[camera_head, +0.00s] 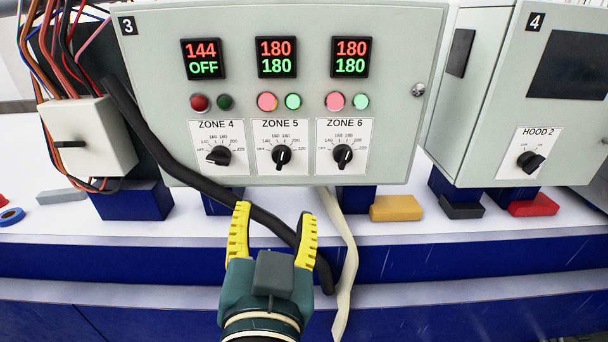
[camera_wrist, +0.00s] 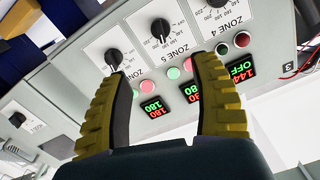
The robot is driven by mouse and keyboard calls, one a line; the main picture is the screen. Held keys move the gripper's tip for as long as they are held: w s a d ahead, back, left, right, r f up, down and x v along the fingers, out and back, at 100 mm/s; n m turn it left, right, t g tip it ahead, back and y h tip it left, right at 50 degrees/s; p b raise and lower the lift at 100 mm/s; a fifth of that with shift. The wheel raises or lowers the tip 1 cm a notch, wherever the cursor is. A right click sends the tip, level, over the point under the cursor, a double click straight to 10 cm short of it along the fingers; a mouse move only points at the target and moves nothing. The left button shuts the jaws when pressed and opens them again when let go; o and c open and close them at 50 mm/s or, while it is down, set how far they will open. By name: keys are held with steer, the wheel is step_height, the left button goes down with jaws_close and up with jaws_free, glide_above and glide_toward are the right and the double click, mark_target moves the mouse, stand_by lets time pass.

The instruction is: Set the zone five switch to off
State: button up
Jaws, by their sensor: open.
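The zone five switch (camera_head: 282,156) is a black rotary knob on a white dial plate labelled ZONE 5, in the middle of box 3. Its pointer stands near upright, tilted a little right, and not at OFF on the left. Its display (camera_head: 276,57) reads 180 over 180, and the two lamps below it glow pink and green. In the wrist view the zone five knob (camera_wrist: 160,29) shows upside down between the fingertips' directions. My gripper (camera_head: 274,222) is open and empty, below and in front of the box, apart from the knob.
The zone 4 knob (camera_head: 219,155) and zone 6 knob (camera_head: 343,155) flank it closely. Zone 4's display (camera_head: 203,59) reads 144 OFF. A black cable (camera_head: 180,160) runs down behind my gripper, beside a cream cable (camera_head: 344,250). Box 4 (camera_head: 500,110) stands right.

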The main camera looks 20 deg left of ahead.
mark_target(281, 160)
steer(key=p+x, duration=0.2)
steer(key=x, duration=0.5)
steer(key=p+x, duration=0.2)
steer(key=x, duration=0.6)
steer(key=shift+a+r, duration=0.1)
steer(key=shift+r, duration=0.1)
steer(key=shift+w+a+f, duration=0.1)
steer(key=shift+w+a, duration=0.05)
steer(key=shift+w, duration=0.5)
steer(key=shift+s, duration=0.1)
jaws_close()
